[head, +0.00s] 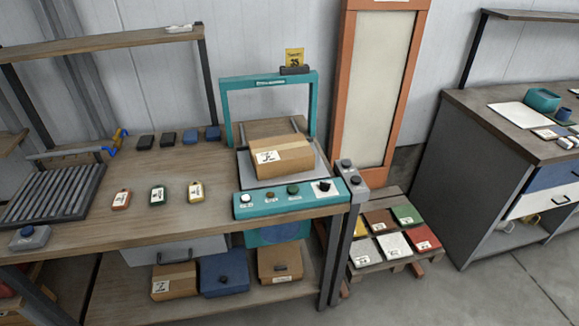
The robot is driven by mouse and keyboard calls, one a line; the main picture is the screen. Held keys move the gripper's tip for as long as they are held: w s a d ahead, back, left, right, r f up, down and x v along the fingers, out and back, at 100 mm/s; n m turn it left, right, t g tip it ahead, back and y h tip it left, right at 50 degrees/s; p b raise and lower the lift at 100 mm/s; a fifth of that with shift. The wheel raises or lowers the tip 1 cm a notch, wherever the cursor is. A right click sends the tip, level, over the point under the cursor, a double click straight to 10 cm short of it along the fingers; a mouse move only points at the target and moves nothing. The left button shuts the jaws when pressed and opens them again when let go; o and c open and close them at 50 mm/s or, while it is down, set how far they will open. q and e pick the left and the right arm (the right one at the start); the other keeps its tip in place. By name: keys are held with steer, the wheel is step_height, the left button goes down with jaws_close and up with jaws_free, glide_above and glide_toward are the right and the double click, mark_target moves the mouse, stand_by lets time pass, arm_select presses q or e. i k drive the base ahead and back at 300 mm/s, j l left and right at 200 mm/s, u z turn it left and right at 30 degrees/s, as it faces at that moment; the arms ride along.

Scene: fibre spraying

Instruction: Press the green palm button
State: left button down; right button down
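A teal strapping-type machine (271,80) with an upright frame stands at the right end of the wooden workbench. Its sloped front panel (258,209) carries a row of controls: a white button (246,198), a brownish button (270,195), a dark green round button (293,190) and a black knob (323,186). The dark green button looks uncovered. Labels under the controls are too small to read. A taped cardboard box (282,157) sits on the machine's bed behind the panel. Neither of my grippers is in view.
A grey post (350,176) with dark buttons stands right of the panel. A roller rack (52,192) is at left. A pallet (391,262) with coloured packs sits on the floor at right.

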mark_target(292, 189)
steer(key=i+j+z, duration=0.25)
steer(key=i+j, duration=0.15)
steer(key=j, duration=0.25)
steer(key=i+j+z, duration=0.1)
steer(key=j, duration=0.25)
steer(key=i+j+z, duration=0.1)
steer(key=i+j, duration=0.15)
steer(key=j, duration=0.15)
steer(key=i+j+z, duration=0.1)
steer(key=j, duration=0.3)
steer(key=i+j+z, duration=0.15)
steer(key=j, duration=0.25)
steer(key=i, duration=0.1)
